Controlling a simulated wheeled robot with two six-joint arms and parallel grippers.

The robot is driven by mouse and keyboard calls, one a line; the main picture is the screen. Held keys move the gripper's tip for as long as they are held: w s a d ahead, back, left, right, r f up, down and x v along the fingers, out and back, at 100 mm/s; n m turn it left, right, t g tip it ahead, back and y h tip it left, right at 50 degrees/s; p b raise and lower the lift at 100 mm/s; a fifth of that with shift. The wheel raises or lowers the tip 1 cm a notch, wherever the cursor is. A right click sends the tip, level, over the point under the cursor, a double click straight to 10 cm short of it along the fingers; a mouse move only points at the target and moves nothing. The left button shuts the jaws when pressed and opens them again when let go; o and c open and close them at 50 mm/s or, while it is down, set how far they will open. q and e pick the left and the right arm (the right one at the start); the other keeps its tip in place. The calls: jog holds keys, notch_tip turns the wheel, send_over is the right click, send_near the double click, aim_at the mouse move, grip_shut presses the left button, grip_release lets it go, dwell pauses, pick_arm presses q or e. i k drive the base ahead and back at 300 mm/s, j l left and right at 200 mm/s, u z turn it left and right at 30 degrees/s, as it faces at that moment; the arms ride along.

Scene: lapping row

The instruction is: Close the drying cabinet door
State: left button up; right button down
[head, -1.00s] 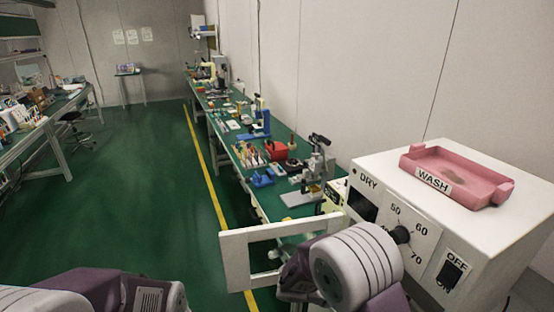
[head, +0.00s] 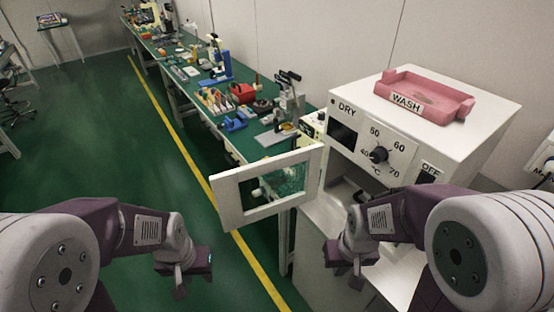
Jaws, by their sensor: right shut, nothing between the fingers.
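The drying cabinet (head: 345,110) is a white box marked DRY, with a temperature dial (head: 379,155) and an OFF switch (head: 428,173). Its door (head: 230,201), a white frame with a clear window, stands open, swung out to the left of the cabinet front. The opening below the panel shows, partly covered by my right arm. My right gripper (head: 357,281) points down in front of the cabinet, to the right of the door, shut and empty. My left gripper (head: 181,288) hangs over the floor to the left of and below the door, apart from it; its jaw opening is unclear.
A pink tray (head: 464,113) marked WASH sits on the cabinet top. A long green workbench (head: 205,105) with several tools and microscopes runs behind the door. The green floor (head: 90,160) left of the yellow line is mostly clear.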

aim_at(224, 185)
jog(key=i+j+z, duration=0.25)
jog(key=j+z, duration=0.25)
jog(key=i+j+z, duration=0.2)
jog(key=j+z, duration=0.25)
jog(key=i+j+z, duration=0.1)
jog(key=j+z, duration=0.85)
jog(key=k+j+z, duration=0.15)
jog(key=j+z, duration=0.9)
jog(key=j, duration=0.3)
jog(key=i, duration=0.05)
